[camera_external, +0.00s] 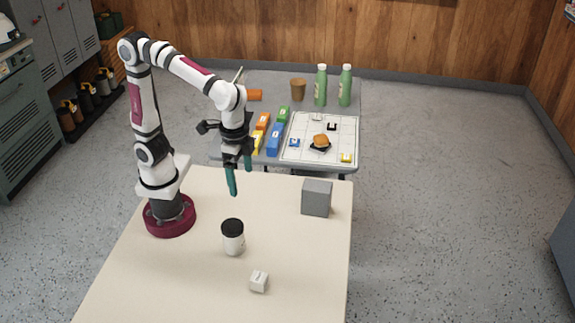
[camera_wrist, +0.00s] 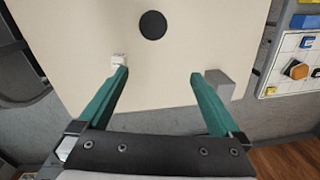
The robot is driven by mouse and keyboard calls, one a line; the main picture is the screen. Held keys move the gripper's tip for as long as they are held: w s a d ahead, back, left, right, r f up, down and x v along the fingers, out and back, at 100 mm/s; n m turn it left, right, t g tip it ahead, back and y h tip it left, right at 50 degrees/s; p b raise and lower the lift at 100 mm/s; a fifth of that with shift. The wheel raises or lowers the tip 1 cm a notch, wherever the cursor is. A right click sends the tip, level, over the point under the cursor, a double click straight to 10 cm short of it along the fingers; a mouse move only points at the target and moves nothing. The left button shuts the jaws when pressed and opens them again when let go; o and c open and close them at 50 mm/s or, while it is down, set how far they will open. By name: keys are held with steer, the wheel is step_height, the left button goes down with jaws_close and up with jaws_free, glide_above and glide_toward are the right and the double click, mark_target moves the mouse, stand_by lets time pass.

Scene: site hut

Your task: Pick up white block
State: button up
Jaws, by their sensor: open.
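The white block (camera_external: 259,281) is a small cube with dark marking on top. It lies on the cream table near its front edge in the external view. In the wrist view the white block (camera_wrist: 118,60) shows just beyond the tip of the left finger. My gripper (camera_external: 239,181) is open and empty, with teal fingers pointing down. It hangs above the table, behind the white block and apart from it. In the wrist view the fingers of my gripper (camera_wrist: 160,74) are wide apart with bare table between them.
A white jar with a black lid (camera_external: 233,238) stands between my gripper and the white block. A grey cube (camera_external: 317,197) sits at the table's back right. Behind is a second table with a white grid board (camera_external: 295,152), coloured blocks and green bottles (camera_external: 346,86). The cream table's front right is clear.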

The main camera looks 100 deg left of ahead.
steer(key=s+a+f+m, duration=0.1)
steer(key=s+a+f, duration=0.1)
steer(key=s+a, duration=0.3)
steer(key=s+a+f+m+y, duration=0.1)
steer(key=s+a+f+m, duration=0.1)
steer(key=s+a, duration=0.4)
steer(key=s, duration=0.4)
steer(key=shift+a+f+m, duration=0.3)
steer(key=shift+f, duration=0.1)
steer(key=shift+s, duration=0.1)
steer(key=shift+c, duration=1.2)
